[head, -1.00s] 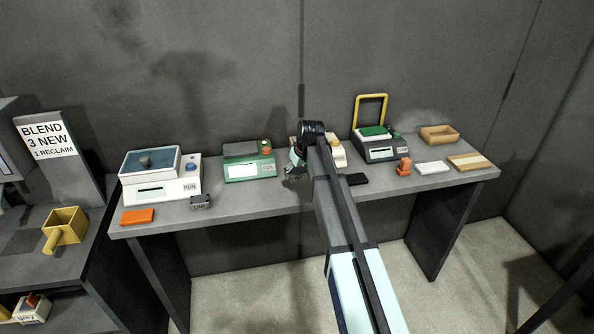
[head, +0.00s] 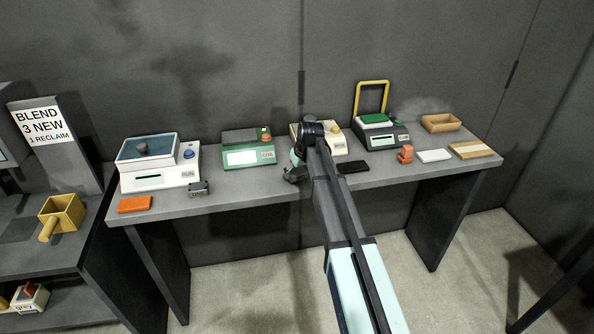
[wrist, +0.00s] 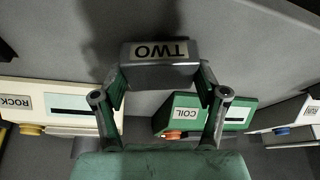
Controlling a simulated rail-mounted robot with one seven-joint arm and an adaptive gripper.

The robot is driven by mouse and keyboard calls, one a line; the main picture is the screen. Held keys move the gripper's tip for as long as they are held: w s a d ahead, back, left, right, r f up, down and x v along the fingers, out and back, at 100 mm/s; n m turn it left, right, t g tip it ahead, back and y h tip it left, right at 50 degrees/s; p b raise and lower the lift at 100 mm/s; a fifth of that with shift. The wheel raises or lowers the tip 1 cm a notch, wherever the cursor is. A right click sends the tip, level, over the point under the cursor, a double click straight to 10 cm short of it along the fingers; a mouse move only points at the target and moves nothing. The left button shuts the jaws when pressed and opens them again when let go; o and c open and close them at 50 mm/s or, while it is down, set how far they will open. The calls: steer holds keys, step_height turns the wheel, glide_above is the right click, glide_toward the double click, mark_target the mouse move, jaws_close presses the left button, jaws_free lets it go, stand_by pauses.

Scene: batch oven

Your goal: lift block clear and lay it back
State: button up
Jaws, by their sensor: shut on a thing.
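A dark grey block (wrist: 160,76) with a TWO label is between my fingers in the wrist view, its label upside down there. My gripper (wrist: 160,84) is shut on it, with a finger at each end. In the head view my gripper (head: 294,172) is over the front part of the bench, in front of the cream machine. The block cannot be made out clearly there. Whether its underside touches the bench or is a little above it, I cannot tell. A similar small dark block (head: 199,188) stands at the bench's left front.
The grey bench (head: 235,195) carries a white RUN machine (head: 160,178), a green machine (head: 249,158), a cream machine (head: 335,147) and a dark machine with a yellow frame (head: 371,87). A black pad (head: 353,167) lies right of my gripper. Bare bench lies to its left.

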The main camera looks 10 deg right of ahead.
steer(key=shift+f+b, duration=0.3)
steer(key=shift+f, duration=0.35)
stand_by(0.6)
steer(key=o, duration=1.8)
steer(key=v, duration=1.2)
